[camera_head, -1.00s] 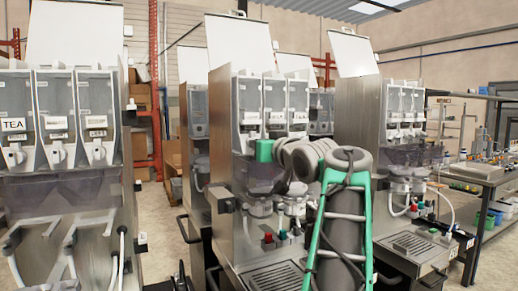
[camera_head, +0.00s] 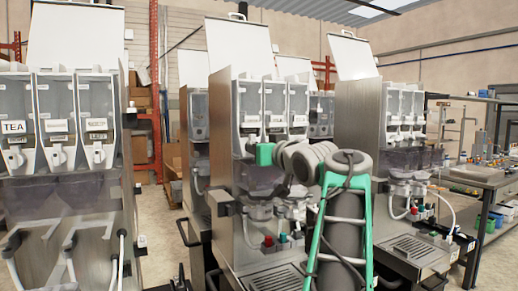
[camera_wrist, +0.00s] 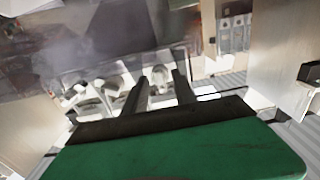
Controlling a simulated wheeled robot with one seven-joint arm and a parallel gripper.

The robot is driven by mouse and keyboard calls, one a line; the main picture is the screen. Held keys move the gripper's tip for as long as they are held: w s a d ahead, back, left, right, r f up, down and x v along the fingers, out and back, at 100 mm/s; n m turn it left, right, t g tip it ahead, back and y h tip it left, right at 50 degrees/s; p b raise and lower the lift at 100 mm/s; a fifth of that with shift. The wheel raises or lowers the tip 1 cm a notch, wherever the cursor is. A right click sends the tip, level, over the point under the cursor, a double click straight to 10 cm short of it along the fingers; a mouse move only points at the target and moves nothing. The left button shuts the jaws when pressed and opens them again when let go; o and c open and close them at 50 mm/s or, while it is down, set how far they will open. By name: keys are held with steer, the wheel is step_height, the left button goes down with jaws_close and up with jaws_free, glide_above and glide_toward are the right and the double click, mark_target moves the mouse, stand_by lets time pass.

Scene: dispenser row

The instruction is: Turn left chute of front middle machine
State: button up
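The front middle machine (camera_head: 226,165) stands upright at the centre of the head view, with three clear canisters and white chutes. Its left chute (camera_head: 249,138) shows just above and left of the green housing of my gripper (camera_head: 264,154). In the head view my fingers are hidden behind that housing and the wrist. Several white chutes (camera_wrist: 110,86) show blurred beyond and left of the fingers. I cannot tell whether a finger touches a chute.
Another machine with a TEA label (camera_head: 62,105) stands close at the left. A third machine (camera_head: 358,140) stands at the right. A drip tray (camera_head: 275,277) juts out low from the middle machine. A bench with bottles (camera_head: 478,175) is at the far right.

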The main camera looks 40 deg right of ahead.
steer(key=v, duration=0.7)
steer(key=shift+s+b, duration=0.4)
steer(key=shift+b, duration=0.05)
steer(key=shift+a, duration=0.15)
